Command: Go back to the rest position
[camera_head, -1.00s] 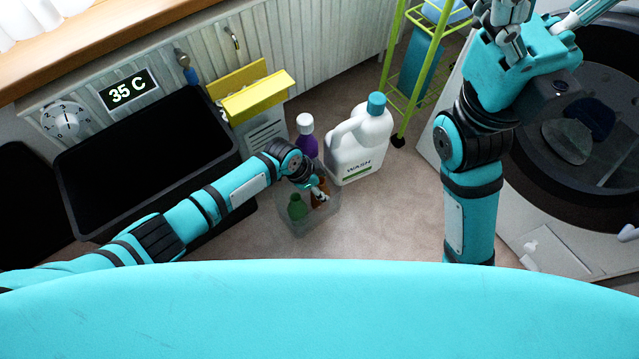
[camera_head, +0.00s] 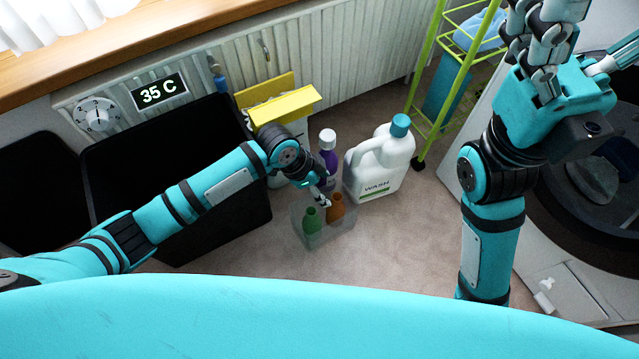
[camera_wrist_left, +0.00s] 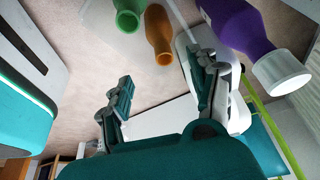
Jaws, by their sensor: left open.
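My left gripper (camera_head: 322,197) is open and empty, above the back of a clear bin (camera_head: 325,240) on the floor. A green bottle (camera_head: 312,222) and an orange bottle (camera_head: 336,208) stand in the bin. The left wrist view shows my open fingers (camera_wrist_left: 160,85) spread apart with nothing between them, the orange bottle (camera_wrist_left: 159,35) beyond them, the green bottle (camera_wrist_left: 128,14) and a purple bottle (camera_wrist_left: 240,28) with a white cap. My right gripper (camera_head: 580,50) is raised at the top right; its fingertips are partly cut off by the frame edge.
A white WASH jug (camera_head: 375,175) stands beside the purple bottle (camera_head: 328,165). A green rack (camera_head: 440,80) and a washer (camera_head: 565,215) are right. Front floor is clear.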

